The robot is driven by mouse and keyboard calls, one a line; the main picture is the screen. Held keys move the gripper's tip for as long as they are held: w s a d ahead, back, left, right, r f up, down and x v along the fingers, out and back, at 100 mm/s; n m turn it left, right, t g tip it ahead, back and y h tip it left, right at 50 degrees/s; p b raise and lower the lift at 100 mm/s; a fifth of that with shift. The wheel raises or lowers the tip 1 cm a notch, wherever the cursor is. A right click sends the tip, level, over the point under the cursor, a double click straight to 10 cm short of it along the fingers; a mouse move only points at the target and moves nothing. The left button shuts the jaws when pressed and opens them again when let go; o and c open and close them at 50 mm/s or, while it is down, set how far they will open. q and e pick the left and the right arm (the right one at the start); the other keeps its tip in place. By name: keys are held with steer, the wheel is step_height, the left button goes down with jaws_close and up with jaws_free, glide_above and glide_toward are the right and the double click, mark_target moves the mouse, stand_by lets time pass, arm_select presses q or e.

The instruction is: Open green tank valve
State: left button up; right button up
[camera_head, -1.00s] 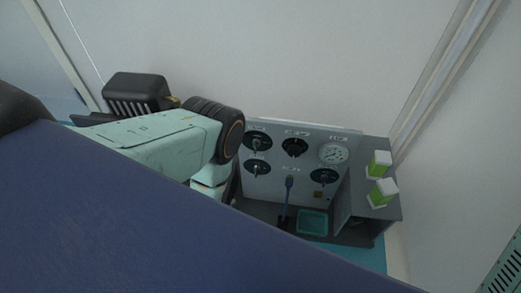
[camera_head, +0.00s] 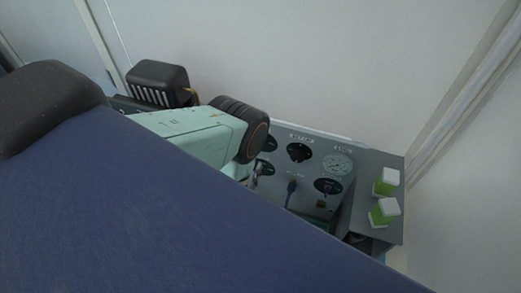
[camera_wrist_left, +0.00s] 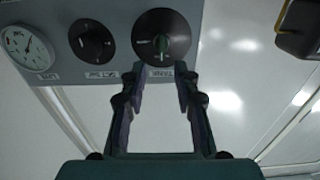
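In the left wrist view, a round black valve dial (camera_wrist_left: 175,22) with a slim greenish handle (camera_wrist_left: 162,44) is on the grey panel at the top. My left gripper (camera_wrist_left: 161,78) is open and empty, its two fingertips just below the dial, one on each side of the handle's line. Whether they touch the dial is unclear. In the head view the same dial (camera_head: 270,143) is at the panel's upper left, mostly hidden behind my left wrist, and the left fingers are hidden too. My right gripper is not in view.
Two green-and-white blocks (camera_head: 387,181) (camera_head: 384,212) stand on the grey box at right. A pale wall (camera_head: 340,60) rises behind.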

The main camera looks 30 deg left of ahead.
arm_select(q)
steer(key=b+x, duration=0.3)
steer(key=x, duration=0.4)
steer(key=shift+w+a, duration=0.2)
steer(key=shift+w, duration=0.1)
jaws_close()
